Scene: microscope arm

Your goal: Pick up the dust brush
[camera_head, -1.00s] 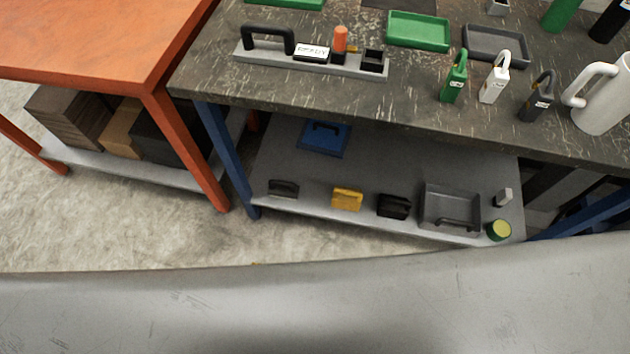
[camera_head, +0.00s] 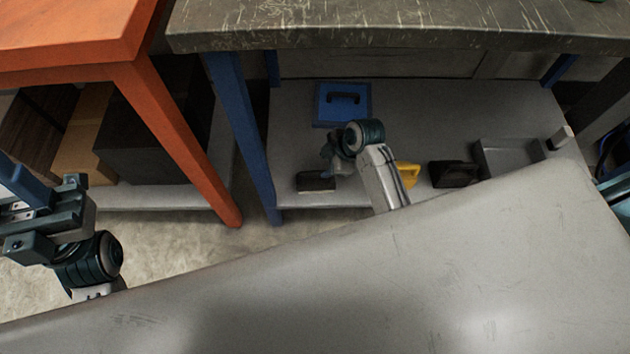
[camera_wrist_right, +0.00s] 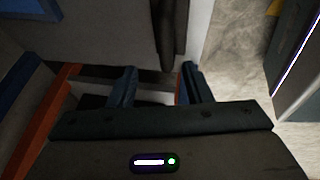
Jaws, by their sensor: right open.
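A low dark block-like object (camera_head: 315,182), which may be the dust brush, sits at the left front of the lower grey shelf (camera_head: 420,115). My right gripper (camera_head: 327,166) is just above and behind it, partly hidden by its own wrist. In the right wrist view, the two fingers (camera_wrist_right: 158,78) are apart, with a long dark shape (camera_wrist_right: 171,30) ahead of them. I cannot tell whether that shape lies between the fingertips. My left gripper (camera_head: 18,190) is at the far left, in front of the orange table, away from the shelf; its jaws are unclear.
A blue box with a handle (camera_head: 342,103) stands behind my right gripper. A yellow object (camera_head: 408,174), a black object (camera_head: 453,174) and a grey bin (camera_head: 508,154) are to its right. The blue table leg (camera_head: 243,135) is close on the left. The dark tabletop (camera_head: 400,25) overhangs the shelf.

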